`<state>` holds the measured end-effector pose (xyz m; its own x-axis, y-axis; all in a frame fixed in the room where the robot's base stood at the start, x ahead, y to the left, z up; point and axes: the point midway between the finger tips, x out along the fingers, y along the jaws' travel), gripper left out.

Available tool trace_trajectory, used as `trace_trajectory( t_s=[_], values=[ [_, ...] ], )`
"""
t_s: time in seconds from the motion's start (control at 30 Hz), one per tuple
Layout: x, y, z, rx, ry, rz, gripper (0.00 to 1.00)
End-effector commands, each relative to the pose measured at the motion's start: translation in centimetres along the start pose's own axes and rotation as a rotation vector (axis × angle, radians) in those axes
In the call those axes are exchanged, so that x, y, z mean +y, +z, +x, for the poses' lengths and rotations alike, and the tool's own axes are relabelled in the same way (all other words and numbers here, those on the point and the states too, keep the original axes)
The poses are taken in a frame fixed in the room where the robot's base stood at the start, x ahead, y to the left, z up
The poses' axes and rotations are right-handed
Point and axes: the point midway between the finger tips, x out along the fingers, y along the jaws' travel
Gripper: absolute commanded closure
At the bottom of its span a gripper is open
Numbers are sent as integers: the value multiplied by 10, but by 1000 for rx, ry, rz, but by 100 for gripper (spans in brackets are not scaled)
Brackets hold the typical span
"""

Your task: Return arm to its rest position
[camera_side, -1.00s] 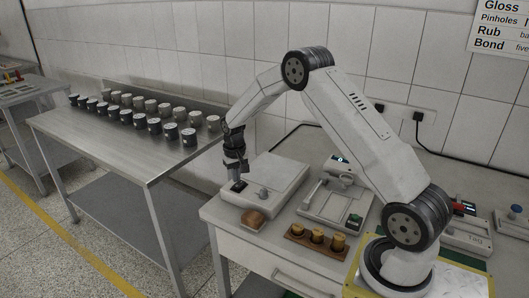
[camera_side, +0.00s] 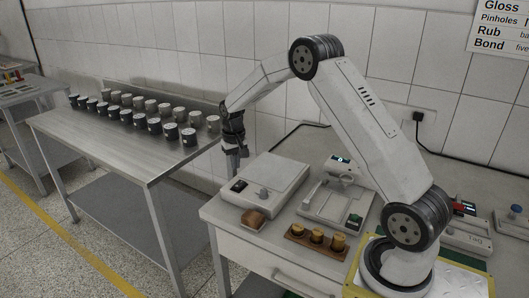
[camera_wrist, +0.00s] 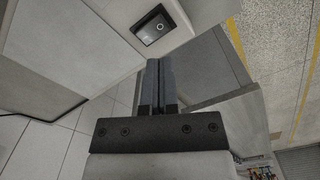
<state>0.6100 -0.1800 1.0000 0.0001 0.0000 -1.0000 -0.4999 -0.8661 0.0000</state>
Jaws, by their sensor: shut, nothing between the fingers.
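My gripper (camera_side: 234,163) hangs fingers down beside the left edge of a flat grey box device in the side view. Its fingers are together with nothing between them, and it appears clear of the device. In the wrist view my gripper (camera_wrist: 160,66) shows closed jaws pointing up the picture. The grey box device (camera_side: 282,172) has a black rocker switch (camera_side: 239,186) on its left front corner and a round knob. The switch also shows in the wrist view (camera_wrist: 153,26), beyond the fingertips.
On the bench (camera_side: 222,212) are a brown block (camera_side: 254,218), a wooden rack (camera_side: 305,237) with gold-topped cylinders, and a second grey device (camera_side: 325,207). A steel table (camera_side: 125,145) at left holds rows of cans. A tiled wall stands behind; the air above the bench is free.

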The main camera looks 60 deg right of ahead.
Motion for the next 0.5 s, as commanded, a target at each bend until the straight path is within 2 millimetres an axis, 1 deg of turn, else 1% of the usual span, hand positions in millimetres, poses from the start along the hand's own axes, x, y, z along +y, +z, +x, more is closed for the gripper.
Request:
trace_trajectory(
  t_s=[0.3,0.43,0.5],
  values=[
    [-1,1,-1,1,0,-3,100],
    [-5,7,-4,7,-1,-17,100],
    [-9,13,-6,14,-3,-32,100]
  ],
)
